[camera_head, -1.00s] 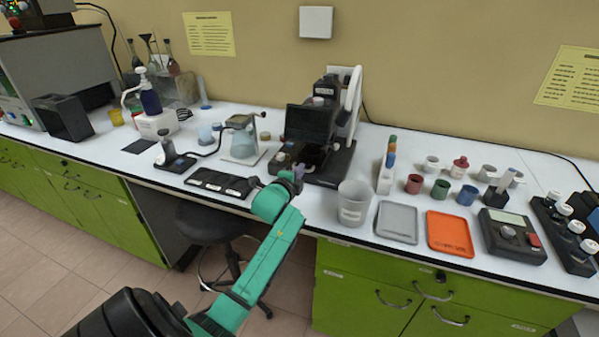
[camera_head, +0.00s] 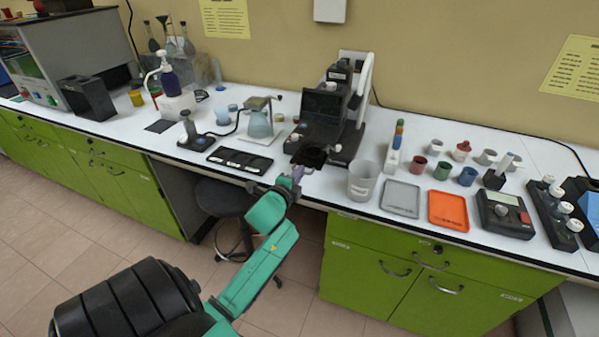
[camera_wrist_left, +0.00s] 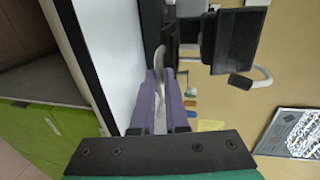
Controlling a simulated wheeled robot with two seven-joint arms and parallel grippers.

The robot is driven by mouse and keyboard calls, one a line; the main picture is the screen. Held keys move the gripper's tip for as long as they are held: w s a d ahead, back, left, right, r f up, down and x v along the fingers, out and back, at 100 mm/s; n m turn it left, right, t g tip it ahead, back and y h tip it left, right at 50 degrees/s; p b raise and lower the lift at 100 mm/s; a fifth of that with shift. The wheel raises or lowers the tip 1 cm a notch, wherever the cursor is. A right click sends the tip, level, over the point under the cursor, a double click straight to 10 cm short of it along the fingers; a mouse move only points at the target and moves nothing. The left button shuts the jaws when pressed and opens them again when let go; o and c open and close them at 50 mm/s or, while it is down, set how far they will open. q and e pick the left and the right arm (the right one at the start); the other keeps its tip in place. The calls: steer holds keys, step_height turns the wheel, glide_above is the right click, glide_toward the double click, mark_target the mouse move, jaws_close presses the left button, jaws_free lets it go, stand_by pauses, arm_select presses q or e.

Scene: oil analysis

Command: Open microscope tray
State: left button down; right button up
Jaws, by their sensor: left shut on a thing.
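The black microscope (camera_head: 333,112) stands at the back of the white bench, with a pale curved frame beside it. Its dark tray (camera_head: 311,157) sticks out at the front, low, toward the bench's front edge. My left gripper (camera_head: 297,173) is at the tray's front. In the left wrist view, its two purple fingers (camera_wrist_left: 160,100) close around a thin pale edge, which I take as the tray's handle. The exact contact is small and partly hidden by the fingers. My right gripper is not in view.
A clear beaker (camera_head: 362,180) stands close on the right, then a grey tray (camera_head: 400,197) and an orange tray (camera_head: 448,211). A stool (camera_head: 222,198) stands below the bench.

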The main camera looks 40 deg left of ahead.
arm_select(q)
steer(key=c, duration=0.9)
jaws_free()
steer(key=shift+s, duration=0.1)
steer(key=b+v, duration=0.1)
steer(key=v, duration=1.3)
steer(key=shift+s+d+b, duration=0.1)
steer(key=shift+s+b, duration=0.1)
steer(key=shift+b, duration=0.15)
